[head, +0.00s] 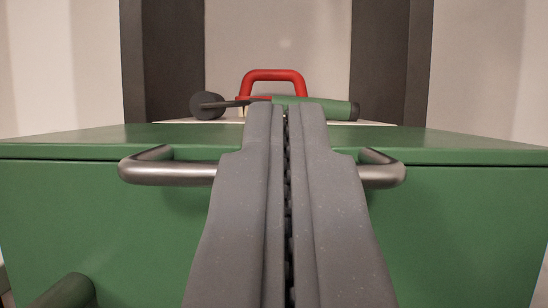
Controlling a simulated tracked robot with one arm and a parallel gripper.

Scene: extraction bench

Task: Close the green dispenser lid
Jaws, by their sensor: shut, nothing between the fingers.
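The green dispenser (470,225) fills the lower part of the view, with its front face towards me. Its green lid (420,140) lies flat along the top, and a thin dark seam runs between lid and body. No open gap shows. A grey metal bar handle (190,173) crosses the upper front. My gripper (287,110) is shut and empty, its fingers pointing forward. It covers the middle of the handle and part of the lid; I cannot tell whether it touches either.
Behind the lid lie a red handle (273,75) and a green-handled tool (330,107) with a dark round end (207,105) on a pale surface. Dark uprights (160,60) stand at the back. A dark green rounded part (68,292) sticks out at lower left.

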